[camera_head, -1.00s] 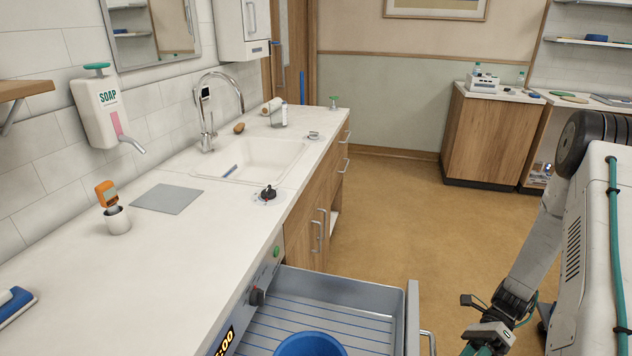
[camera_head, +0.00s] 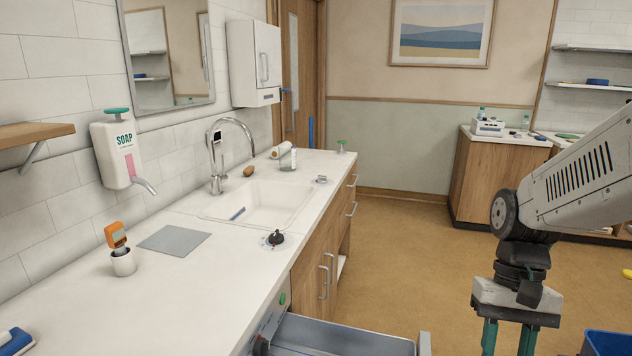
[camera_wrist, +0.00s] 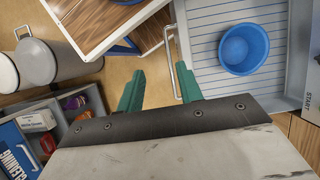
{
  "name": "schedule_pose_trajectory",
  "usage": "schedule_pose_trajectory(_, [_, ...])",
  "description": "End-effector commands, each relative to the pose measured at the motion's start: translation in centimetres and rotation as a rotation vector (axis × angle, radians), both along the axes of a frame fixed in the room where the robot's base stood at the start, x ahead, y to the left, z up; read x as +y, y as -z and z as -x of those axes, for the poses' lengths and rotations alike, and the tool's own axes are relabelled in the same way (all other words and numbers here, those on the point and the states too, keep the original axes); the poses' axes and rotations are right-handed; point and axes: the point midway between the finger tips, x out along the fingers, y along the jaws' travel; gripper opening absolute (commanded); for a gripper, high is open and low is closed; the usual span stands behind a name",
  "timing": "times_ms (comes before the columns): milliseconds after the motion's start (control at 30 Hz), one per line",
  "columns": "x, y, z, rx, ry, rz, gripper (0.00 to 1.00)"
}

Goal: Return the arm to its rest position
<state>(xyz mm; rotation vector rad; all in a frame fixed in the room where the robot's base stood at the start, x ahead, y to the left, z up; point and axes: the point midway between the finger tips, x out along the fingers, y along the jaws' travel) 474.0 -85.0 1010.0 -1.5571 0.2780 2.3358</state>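My arm reaches in from the right of the head view, with my gripper (camera_head: 508,338) pointing down over the floor, right of the pulled-out drawer (camera_head: 345,333). Its green fingers are cut off by the bottom edge. In the wrist view my gripper (camera_wrist: 158,90) shows its two green fingers spread apart, with nothing between them. A drawer handle (camera_wrist: 178,60) appears near the right finger, below the camera; I cannot tell the gap in height. A blue bowl (camera_wrist: 244,49) sits in the open drawer (camera_wrist: 205,72), apart from the fingers.
The counter (camera_head: 190,290) runs along the left with a sink (camera_head: 262,203), a black knob (camera_head: 276,237) and a cup holding an orange device (camera_head: 117,240). A blue bin (camera_head: 605,343) stands at lower right. In the wrist view, a cleaning box (camera_wrist: 18,150) lies at lower left. Open floor (camera_head: 400,235) lies ahead.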

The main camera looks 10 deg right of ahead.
Motion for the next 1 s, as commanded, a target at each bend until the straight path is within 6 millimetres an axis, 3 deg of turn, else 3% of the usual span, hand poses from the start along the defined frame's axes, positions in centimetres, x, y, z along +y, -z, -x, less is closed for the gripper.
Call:
schedule_pose_trajectory(200, [2.2,-4.0,2.4,-0.213,-0.197,0.061,0.36])
schedule_pose_trajectory(533, [4.7,-8.2,5.2,-0.464,-0.332,0.116,0.36])
schedule_pose_trajectory(1000, [5.4,-8.9,5.4,-0.504,-0.363,0.114,0.36])
